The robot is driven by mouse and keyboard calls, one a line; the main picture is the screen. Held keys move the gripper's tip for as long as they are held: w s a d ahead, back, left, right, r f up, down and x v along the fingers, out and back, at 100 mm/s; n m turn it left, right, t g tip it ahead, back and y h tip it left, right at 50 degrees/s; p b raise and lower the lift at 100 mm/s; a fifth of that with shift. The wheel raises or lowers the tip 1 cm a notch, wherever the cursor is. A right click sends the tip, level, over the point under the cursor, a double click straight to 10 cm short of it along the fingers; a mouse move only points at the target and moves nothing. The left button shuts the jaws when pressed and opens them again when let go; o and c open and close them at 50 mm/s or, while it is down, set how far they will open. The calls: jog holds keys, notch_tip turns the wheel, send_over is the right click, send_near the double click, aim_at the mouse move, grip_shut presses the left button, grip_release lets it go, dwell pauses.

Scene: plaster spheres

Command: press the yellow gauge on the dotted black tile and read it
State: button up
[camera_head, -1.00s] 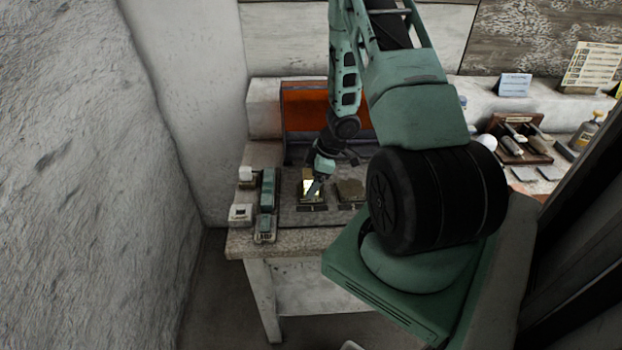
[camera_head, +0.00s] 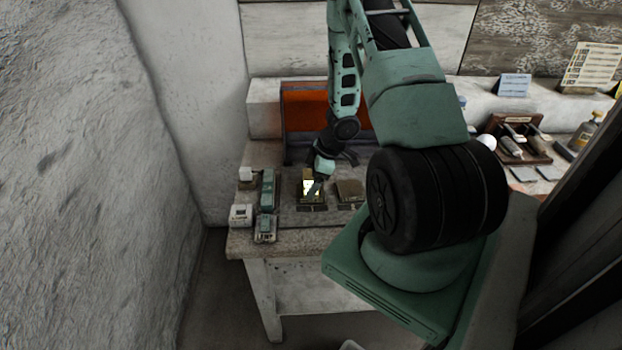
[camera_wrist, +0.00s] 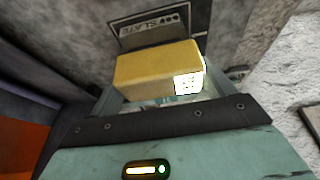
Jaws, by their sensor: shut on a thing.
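The yellow gauge (camera_wrist: 150,70) is a block with a small lit white display on its right side in the wrist view. My gripper (camera_wrist: 160,84) is shut on it, a finger at each end. In the head view the gauge (camera_head: 308,184) is a small bright patch at my gripper (camera_head: 315,187), over a dark tile on the table; details there are too small to read.
Several green and white devices (camera_head: 267,190) stand left of the gripper on the table (camera_head: 245,246). A second, brownish tile piece (camera_head: 349,189) lies to the right. An orange panel (camera_head: 303,115) stands behind. A tool rack (camera_head: 515,140) and bottle (camera_head: 584,133) are far right.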

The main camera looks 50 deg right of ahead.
aim_at(311, 177)
dwell(0.4)
notch_tip(311, 177, up, 7)
jog(key=p, duration=0.8)
dwell(1.4)
